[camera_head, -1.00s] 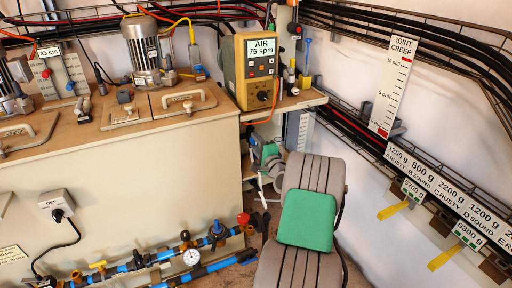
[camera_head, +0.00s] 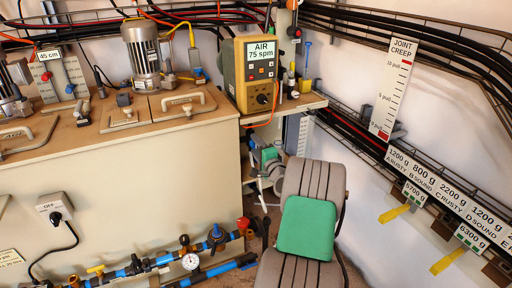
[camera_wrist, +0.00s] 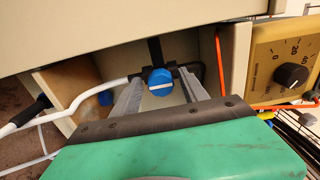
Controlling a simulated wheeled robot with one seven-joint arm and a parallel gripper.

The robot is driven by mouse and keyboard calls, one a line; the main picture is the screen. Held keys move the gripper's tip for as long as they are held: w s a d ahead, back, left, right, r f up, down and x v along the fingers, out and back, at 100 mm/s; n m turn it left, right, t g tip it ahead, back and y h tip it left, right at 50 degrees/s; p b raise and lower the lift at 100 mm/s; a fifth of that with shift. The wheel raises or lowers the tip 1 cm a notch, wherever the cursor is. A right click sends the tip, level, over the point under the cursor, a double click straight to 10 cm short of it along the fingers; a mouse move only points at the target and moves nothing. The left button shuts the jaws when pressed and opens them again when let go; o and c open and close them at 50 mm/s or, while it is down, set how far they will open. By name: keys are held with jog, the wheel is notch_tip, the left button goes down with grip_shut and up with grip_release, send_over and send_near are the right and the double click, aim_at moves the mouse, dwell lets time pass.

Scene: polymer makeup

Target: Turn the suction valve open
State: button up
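A round blue valve knob (camera_wrist: 160,81) with a white bar across its face shows in the wrist view. The bar lies nearly level, and a dark pipe stands behind the knob. White tubing runs in from the left. My gripper (camera_wrist: 160,88) is open, with one grey finger on each side of the knob and gaps between. I cannot tell if the knob is deep between the fingers. In the head view, my green and grey gripper (camera_head: 268,168) is under the shelf by the cabinet's right end; the knob cannot be made out there. No suction label is readable.
The yellow AIR pump box (camera_head: 255,75) stands on the shelf; its dial (camera_wrist: 291,76) is close right in the wrist view. An orange cable (camera_wrist: 221,65) hangs right of the fingers. The cabinet wall (camera_head: 130,195) is left; blue pipes with valves (camera_head: 190,262) run low in front.

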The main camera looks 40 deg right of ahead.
jog(key=p+v, duration=0.1)
jog(key=v, duration=0.6)
jog(key=shift+s+a+r, duration=0.1)
jog(key=shift+s+a, duration=0.05)
jog(key=shift+s, duration=0.25)
